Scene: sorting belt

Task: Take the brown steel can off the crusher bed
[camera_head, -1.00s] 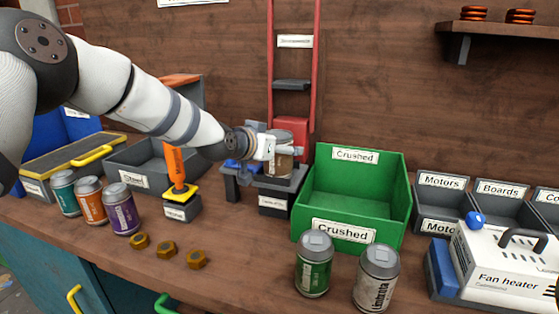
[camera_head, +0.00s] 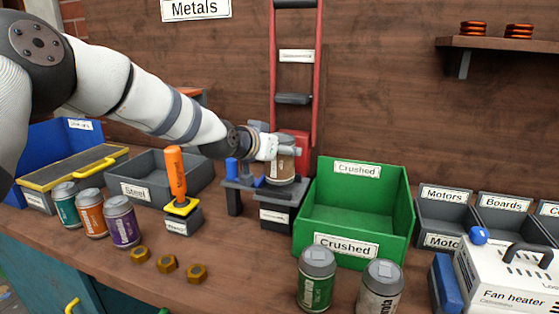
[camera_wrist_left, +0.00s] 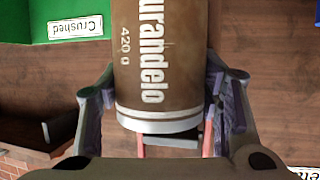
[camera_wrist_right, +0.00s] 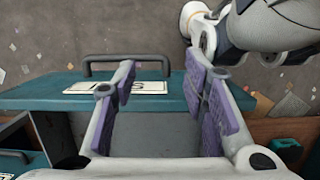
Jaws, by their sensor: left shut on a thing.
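The brown steel can (camera_head: 281,170) stands upright at the crusher bed (camera_head: 268,194), under the red crusher frame (camera_head: 318,60). I cannot tell whether its base touches the bed. My left gripper (camera_head: 283,149) reaches in from the left and is shut on the can near its top. In the left wrist view the can (camera_wrist_left: 160,60), with a pale rim, fills the middle between the two fingers (camera_wrist_left: 160,112). My right gripper (camera_wrist_right: 160,76) is open and empty in the right wrist view, above a teal drawer front; it is outside the head view.
A green Crushed bin (camera_head: 394,220) stands just right of the crusher. A green can (camera_head: 316,280) and a pale can (camera_head: 380,290) stand in front of it. A grey Steel bin (camera_head: 150,185) stands behind.

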